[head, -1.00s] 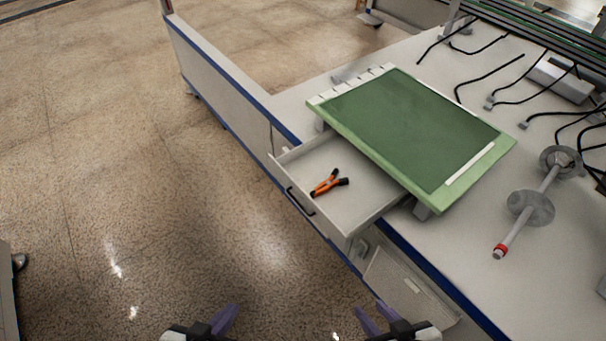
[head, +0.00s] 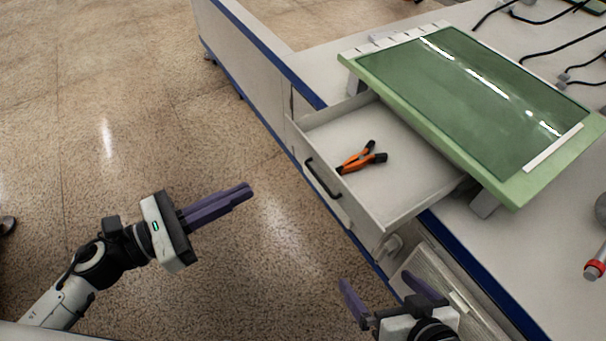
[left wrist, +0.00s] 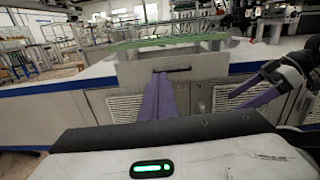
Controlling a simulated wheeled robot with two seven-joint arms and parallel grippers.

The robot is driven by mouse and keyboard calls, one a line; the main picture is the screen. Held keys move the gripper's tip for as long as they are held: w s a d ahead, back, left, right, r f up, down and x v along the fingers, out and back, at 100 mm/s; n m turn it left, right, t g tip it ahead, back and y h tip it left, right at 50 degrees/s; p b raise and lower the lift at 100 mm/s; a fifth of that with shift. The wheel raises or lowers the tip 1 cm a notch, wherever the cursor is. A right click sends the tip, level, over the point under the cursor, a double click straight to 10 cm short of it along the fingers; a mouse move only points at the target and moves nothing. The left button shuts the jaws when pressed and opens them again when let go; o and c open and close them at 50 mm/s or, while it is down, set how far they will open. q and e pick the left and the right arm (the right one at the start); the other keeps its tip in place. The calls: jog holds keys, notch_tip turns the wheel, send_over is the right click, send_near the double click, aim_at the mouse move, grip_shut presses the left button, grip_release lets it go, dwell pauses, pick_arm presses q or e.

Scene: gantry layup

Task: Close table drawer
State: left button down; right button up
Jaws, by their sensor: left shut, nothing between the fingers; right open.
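The table drawer (head: 318,217) stands pulled out from the white table, under the green board. Its dark handle (head: 322,178) is on its front face and also shows in the left wrist view (left wrist: 172,70). Orange and black pliers (head: 361,158) lie inside the drawer. My left gripper (head: 250,189) is shut and empty, to the left of the drawer front and apart from it. In the left wrist view its purple fingers (left wrist: 162,84) point toward the drawer front. My right gripper (head: 385,288) is open and empty, below the drawer near the table's side.
The green board (head: 470,95) overhangs the drawer on the table top (head: 500,245). A rod with a red end (head: 595,268) lies at the right, and black cables (head: 560,40) at the back. Open floor (head: 110,130) lies left of the table.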

aim_at(319, 156)
pick_arm(q)
jog(key=shift+m, duration=0.3)
jog(key=x, duration=1.4)
jog(key=shift+s+d+p, duration=0.1)
jog(key=shift+s+p, duration=0.1)
jog(key=shift+p, duration=0.15)
